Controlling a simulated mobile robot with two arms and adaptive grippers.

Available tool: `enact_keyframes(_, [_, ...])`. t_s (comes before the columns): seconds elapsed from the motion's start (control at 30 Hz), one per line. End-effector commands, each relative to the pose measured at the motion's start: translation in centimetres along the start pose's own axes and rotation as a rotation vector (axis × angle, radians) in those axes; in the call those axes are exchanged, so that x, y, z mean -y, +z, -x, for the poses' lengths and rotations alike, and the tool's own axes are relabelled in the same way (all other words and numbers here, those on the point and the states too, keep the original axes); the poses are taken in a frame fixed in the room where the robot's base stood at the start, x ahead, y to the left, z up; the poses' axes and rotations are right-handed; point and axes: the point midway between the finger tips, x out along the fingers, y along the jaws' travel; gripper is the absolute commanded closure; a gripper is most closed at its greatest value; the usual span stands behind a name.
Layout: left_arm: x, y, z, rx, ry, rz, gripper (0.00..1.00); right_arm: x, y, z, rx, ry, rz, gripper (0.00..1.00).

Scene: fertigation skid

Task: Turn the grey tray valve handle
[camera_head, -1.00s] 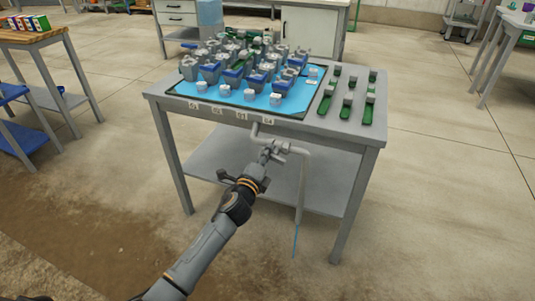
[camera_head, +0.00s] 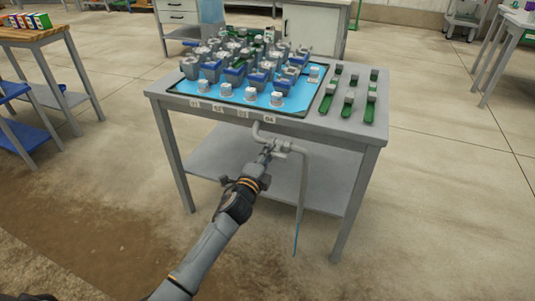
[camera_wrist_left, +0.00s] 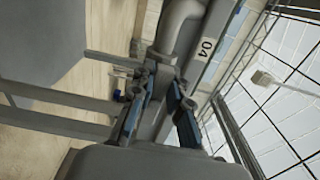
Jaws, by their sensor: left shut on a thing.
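The grey tray valve (camera_head: 281,147) sits on a grey pipe under the front edge of the tray table, near the 04 label. My left gripper (camera_head: 264,156) reaches up to it from below and is shut on its grey handle. In the left wrist view, the handle (camera_wrist_left: 154,114) lies between the two blue-padded fingers, and the gripper (camera_wrist_left: 158,112) hides part of it. The grey drain pipe (camera_head: 302,185) bends down right of the valve. A thin blue stream (camera_head: 296,240) shows below its open end. My right gripper is out of view.
The grey table (camera_head: 357,137) carries a blue tray (camera_head: 215,97) crowded with grey, blue and green parts. Several green pieces (camera_head: 348,103) lie on its right side. A lower shelf (camera_head: 325,190) and table legs surround the pipe. The floor in front is open.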

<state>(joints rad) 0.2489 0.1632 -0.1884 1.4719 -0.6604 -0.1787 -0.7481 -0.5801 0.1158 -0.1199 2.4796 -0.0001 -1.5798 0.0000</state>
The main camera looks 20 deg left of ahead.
Motion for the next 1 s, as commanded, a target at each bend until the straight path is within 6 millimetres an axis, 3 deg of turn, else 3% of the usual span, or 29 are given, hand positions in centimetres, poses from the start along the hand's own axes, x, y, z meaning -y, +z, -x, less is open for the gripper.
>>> enact_keyframes(0.03, [-0.2, 0.0, 0.0, 0.0, 0.003, -0.001, 1.0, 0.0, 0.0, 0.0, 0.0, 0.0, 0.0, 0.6])
enact_keyframes(0.07, [-0.2, 0.0, 0.0, 0.0, 0.003, -0.001, 0.8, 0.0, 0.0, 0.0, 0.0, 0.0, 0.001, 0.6])
enact_keyframes(0.17, [-0.1, 0.0, 0.0, 0.0, 0.003, -0.001, 0.6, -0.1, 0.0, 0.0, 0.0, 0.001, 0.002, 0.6])
enact_keyframes(0.57, [-0.1, 0.0, 0.6, 0.0, 0.002, -0.002, 0.6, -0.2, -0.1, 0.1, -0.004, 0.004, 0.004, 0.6])
enact_keyframes(0.67, [-0.2, 0.0, 1.8, 0.0, 0.003, -0.002, 0.6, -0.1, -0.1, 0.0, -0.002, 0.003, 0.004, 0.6])
enact_keyframes(1.0, [-0.2, 0.0, 8.7, -0.001, 0.004, -0.001, 0.6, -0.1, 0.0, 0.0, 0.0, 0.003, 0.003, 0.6])
